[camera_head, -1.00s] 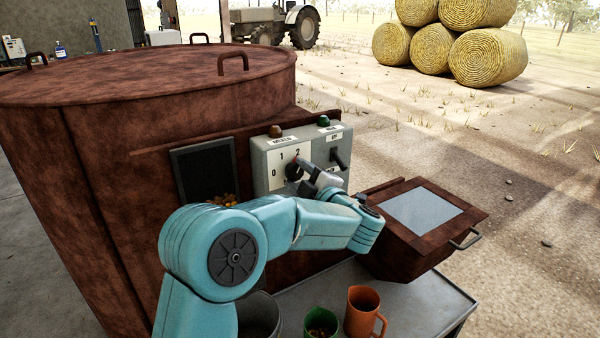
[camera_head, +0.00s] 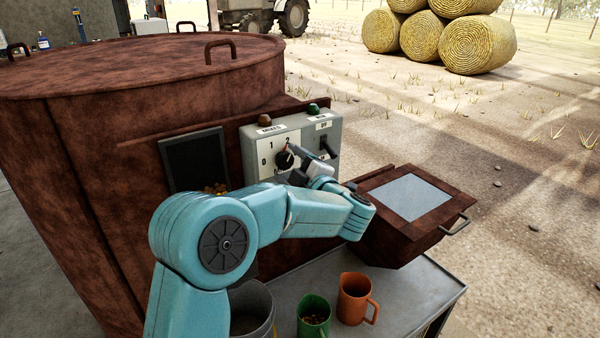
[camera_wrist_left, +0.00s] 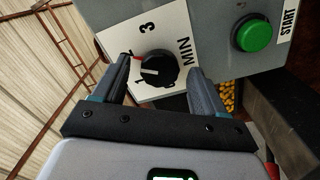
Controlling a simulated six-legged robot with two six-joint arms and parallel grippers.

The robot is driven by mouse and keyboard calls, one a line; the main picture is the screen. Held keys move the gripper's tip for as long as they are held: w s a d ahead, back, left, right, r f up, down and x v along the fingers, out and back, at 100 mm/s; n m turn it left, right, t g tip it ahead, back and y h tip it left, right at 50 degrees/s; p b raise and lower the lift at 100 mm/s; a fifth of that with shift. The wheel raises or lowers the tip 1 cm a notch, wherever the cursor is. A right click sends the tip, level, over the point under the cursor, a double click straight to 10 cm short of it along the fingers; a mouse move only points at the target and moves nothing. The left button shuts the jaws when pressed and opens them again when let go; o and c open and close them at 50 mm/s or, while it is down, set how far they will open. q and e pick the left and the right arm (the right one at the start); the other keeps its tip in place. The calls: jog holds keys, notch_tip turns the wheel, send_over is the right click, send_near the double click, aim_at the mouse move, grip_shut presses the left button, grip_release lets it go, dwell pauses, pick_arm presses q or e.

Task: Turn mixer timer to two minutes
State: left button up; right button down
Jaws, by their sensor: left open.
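The mixer timer is a round black knob (camera_head: 284,158) on a white dial plate, with 0, 1 and 2 legible beside it, on the grey control box (camera_head: 259,139). In the left wrist view the knob (camera_wrist_left: 160,69) has a pale bar on its face and a red mark at its left edge, near a numeral partly hidden by a finger. The 3 and MIN show clear of the fingers. My left gripper (camera_head: 292,152) is at the dial, open, its fingers (camera_wrist_left: 162,80) on either side of the knob with gaps visible. My right gripper is out of view.
The control box also has a green button (camera_wrist_left: 251,33) marked START and a black lever (camera_head: 327,147). A rusty chute with a grey panel (camera_head: 411,196) juts out at right. An orange mug (camera_head: 353,299), a green mug (camera_head: 313,316) and a bucket (camera_head: 251,308) stand below.

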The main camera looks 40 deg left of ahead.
pick_arm(q)
jog(key=b+v, duration=0.2)
jog(key=v, duration=1.4)
